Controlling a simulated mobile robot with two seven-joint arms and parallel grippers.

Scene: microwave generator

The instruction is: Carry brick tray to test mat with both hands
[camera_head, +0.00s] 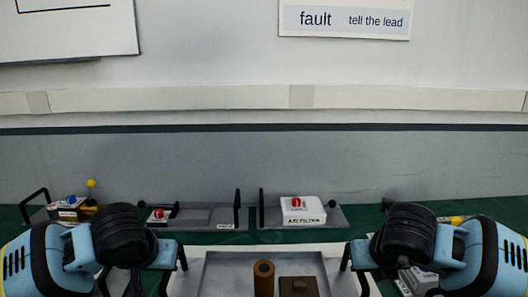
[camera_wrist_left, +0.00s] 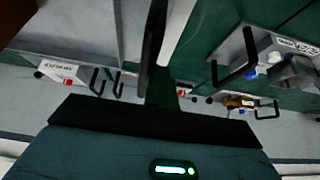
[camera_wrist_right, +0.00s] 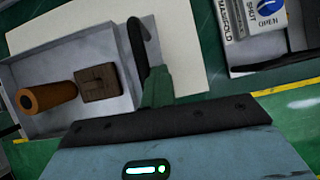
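The grey brick tray (camera_head: 215,268) is at the bottom centre of the head view. It holds an upright brown hollow cylinder (camera_head: 264,278) and a dark brown block (camera_head: 298,287). It also shows in the right wrist view (camera_wrist_right: 75,63). A cream-white mat (camera_wrist_right: 183,50) shows under and beside the tray; I cannot tell if they touch. My left gripper (camera_head: 172,258) appears shut on the tray's left black handle (camera_wrist_left: 152,45). My right gripper (camera_head: 355,258) appears shut on the right black handle (camera_wrist_right: 140,35). The tray's near edge is out of the head view.
Behind stand a grey tray with a red-buttoned white box (camera_head: 303,212), another grey tray (camera_head: 200,215), and a tray at far left with a yellow knob (camera_head: 91,184). A grey box (camera_head: 418,280) is by my right arm. The green tabletop (camera_head: 360,215) shows between them.

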